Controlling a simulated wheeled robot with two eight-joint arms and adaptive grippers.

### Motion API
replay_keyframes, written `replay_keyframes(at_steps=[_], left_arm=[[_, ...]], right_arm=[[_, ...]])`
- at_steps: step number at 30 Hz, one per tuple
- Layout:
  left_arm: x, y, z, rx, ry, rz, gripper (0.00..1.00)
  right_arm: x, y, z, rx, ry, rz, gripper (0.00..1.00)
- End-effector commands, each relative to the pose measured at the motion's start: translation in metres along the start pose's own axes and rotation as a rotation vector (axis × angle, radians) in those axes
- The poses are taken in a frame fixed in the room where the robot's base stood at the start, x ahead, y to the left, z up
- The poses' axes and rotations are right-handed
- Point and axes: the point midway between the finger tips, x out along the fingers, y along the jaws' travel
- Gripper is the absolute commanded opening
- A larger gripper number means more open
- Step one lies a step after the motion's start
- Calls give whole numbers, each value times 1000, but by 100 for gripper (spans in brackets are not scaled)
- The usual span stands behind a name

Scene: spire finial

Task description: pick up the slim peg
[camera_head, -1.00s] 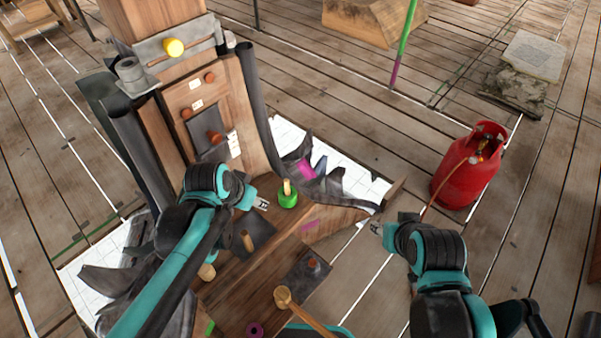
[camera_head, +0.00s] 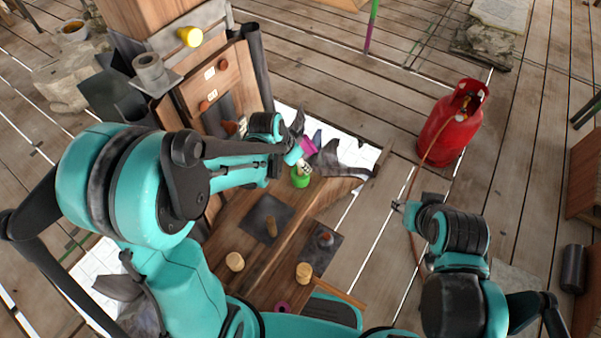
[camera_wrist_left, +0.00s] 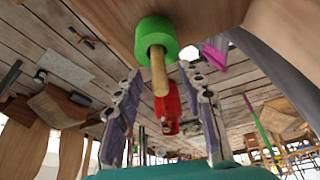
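A slim wooden peg (camera_wrist_left: 158,72) stands in a green collar (camera_wrist_left: 156,38) on the wooden surface. In the left wrist view it points in between the two spread fingers of my left gripper (camera_wrist_left: 163,112), with gaps on both sides. In the head view the green collar (camera_head: 301,178) shows just below the left gripper (camera_head: 303,163), which hides most of the peg. My right gripper (camera_head: 399,206) hangs to the right of the wooden structure, away from the peg; its fingers are too small to read.
Other pegs stand on the wooden base: a thin one (camera_head: 271,227) on a dark plate and stubby ones (camera_head: 235,262) (camera_head: 304,273). A magenta piece (camera_head: 308,145) is close to the left gripper. A red gas cylinder (camera_head: 449,126) stands at the right on open plank floor.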

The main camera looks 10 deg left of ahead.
Motion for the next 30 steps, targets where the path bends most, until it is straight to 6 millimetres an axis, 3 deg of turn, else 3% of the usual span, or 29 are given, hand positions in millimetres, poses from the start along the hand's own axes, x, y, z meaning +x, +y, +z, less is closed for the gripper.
replay_keyframes(at_steps=[3,10,15,30], left_arm=[[10,0,0,0,0,0,39],[10,0,0,0,0,-1,39],[10,0,0,0,0,-1,0],[1,0,-4,-1,0,-1,0]], right_arm=[[4,0,3,0,0,0,40],[3,0,2,0,0,0,40],[3,0,2,0,0,0,40],[-1,0,-1,0,0,0,40]])
